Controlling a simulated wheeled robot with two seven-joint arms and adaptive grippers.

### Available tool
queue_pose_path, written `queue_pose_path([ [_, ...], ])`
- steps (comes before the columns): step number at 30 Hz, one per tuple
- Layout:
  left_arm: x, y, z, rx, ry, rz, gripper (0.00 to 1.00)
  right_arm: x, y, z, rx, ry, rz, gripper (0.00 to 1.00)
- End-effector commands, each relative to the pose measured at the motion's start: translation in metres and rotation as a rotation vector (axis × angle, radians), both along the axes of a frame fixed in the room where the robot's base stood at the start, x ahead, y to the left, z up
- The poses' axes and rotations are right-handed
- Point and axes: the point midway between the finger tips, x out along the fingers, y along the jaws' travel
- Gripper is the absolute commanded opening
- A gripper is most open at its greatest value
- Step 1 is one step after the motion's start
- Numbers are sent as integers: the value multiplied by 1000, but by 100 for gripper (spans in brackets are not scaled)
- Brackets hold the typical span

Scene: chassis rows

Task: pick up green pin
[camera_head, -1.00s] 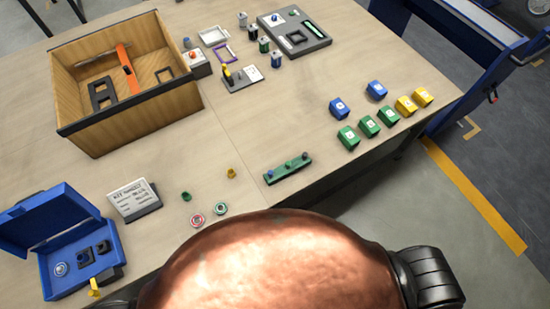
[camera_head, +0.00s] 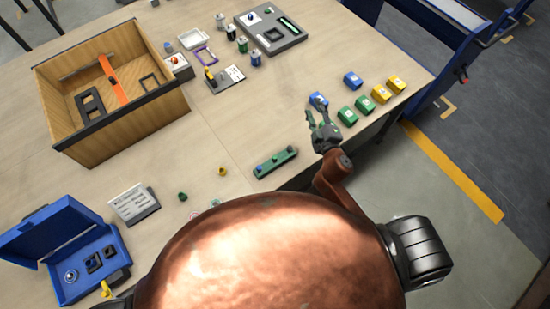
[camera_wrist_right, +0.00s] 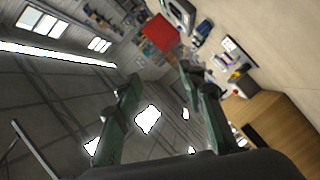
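A small green piece (camera_head: 183,197), perhaps the green pin, stands on the table beside a small yellow piece (camera_head: 222,171). A green strip (camera_head: 275,162) with several small dark or bluish pins lies near the table's front edge; their exact colours are hard to tell. My right gripper (camera_head: 316,108) is raised right of the strip, in front of the coloured blocks. In the right wrist view its two fingers (camera_wrist_right: 158,78) are apart with nothing between them. My left gripper is not in view.
Blue, green and yellow blocks (camera_head: 364,104) sit at the table's right. A wooden bin (camera_head: 150,110), a sign (camera_head: 133,203) and an open blue case (camera_head: 62,280) stand left. A grey tray (camera_head: 290,41) lies at the back. The table's middle is clear.

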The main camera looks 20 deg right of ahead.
Motion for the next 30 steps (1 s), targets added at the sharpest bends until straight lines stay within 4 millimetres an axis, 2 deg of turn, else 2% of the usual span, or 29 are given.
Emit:
queue_pose_path([
  [1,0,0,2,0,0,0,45,16,34,39,-121,-107,117,37],
  [2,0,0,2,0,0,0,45,21,56,57,-197,-168,190,37],
  [3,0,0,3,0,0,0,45,24,88,78,-302,-246,293,37],
  [5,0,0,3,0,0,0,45,21,140,99,-472,-357,458,37],
  [6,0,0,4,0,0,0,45,14,175,104,-592,-422,572,37],
  [8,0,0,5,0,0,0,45,-1,223,101,-774,-506,751,37],
  [9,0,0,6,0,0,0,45,-13,249,89,-899,-549,871,37],
  [11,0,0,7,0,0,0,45,-32,277,60,-1088,-593,1054,37],
  [12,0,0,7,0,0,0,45,-44,287,36,-1216,-608,1174,37],
  [14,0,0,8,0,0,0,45,-58,289,-5,-1401,-603,1349,37],
  [16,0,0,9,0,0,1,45,-68,272,-51,-1596,-560,1534,37],
  [18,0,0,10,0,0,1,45,-72,243,-89,-1758,-488,1693,37],
  [21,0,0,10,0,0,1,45,-70,198,-125,-1931,-368,1862,37],
  [25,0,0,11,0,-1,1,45,-67,157,-145,-2046,-246,1981,37],
  [27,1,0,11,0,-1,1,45,-65,147,-151,-2072,-213,2009,37],
  [30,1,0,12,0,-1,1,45,-63,146,-161,-2078,-202,2021,37],
])
